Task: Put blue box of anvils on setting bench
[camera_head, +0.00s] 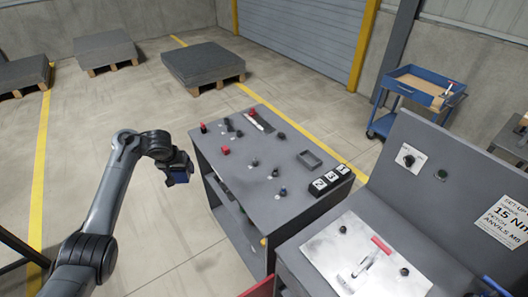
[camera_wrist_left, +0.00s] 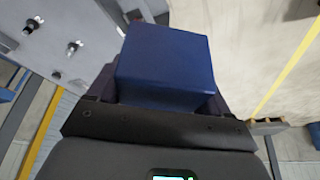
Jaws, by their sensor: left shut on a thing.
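My left gripper (camera_head: 178,174) is shut on a dark blue box (camera_wrist_left: 165,60), which fills the upper middle of the left wrist view between the fingers. In the head view the blue box (camera_head: 180,178) is small and partly hidden by the gripper, held in the air left of the grey table. The grey bench (camera_head: 290,262) at the right has a sign (camera_head: 508,222) reading "15 Nm" and "anvils M8" on its back panel. A light metal plate (camera_head: 335,225) with a red-handled lever (camera_head: 378,250) lies on it. My right gripper is not in view.
A grey table (camera_head: 235,150) with small knobs, a shallow tray (camera_head: 310,160) and black numbered blocks (camera_head: 330,180) stands between the box and the bench. A blue cart (camera_head: 415,85) is at the back right. The floor around the gripper is clear.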

